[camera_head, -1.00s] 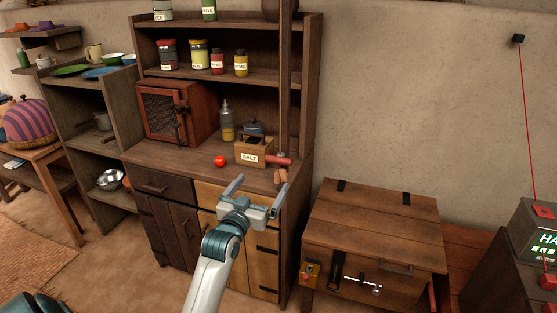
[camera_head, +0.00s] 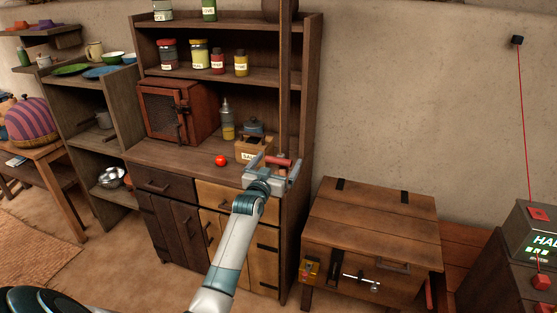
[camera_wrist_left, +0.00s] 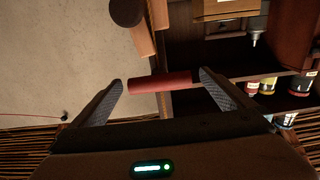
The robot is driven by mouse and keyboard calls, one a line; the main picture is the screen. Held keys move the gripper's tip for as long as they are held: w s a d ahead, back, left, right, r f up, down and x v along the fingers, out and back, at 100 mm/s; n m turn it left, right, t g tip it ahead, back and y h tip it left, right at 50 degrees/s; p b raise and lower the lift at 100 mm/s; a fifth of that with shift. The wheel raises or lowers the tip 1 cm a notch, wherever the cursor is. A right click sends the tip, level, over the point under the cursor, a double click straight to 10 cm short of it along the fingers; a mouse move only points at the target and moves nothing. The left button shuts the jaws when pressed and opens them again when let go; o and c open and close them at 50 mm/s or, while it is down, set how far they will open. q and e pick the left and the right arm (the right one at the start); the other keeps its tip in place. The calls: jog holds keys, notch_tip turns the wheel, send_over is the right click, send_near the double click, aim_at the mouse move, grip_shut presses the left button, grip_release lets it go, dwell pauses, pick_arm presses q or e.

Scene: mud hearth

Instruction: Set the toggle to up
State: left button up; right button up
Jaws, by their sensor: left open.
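A red cylindrical handle (camera_head: 279,161) shows at the right front of the cabinet counter, by the upright post; it looks like the toggle's lever. In the left wrist view the red handle (camera_wrist_left: 162,82) lies crosswise between the fingertips, beside light wooden pieces (camera_wrist_left: 141,35). My left gripper (camera_head: 274,166) is open at the handle, one finger on each side. I cannot tell if a finger touches it. The gripper partly covers the handle's mount in the head view. My right gripper is not in view.
A wooden salt box (camera_head: 247,152) stands just left of the gripper, and a red ball (camera_head: 221,160) lies further left on the counter.

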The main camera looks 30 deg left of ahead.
pick_arm(q)
jog(key=shift+w+a, duration=0.1)
jog(key=shift+w, duration=0.35)
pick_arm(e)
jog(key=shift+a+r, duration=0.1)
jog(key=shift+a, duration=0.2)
pick_arm(q)
jog(key=shift+c, duration=0.6)
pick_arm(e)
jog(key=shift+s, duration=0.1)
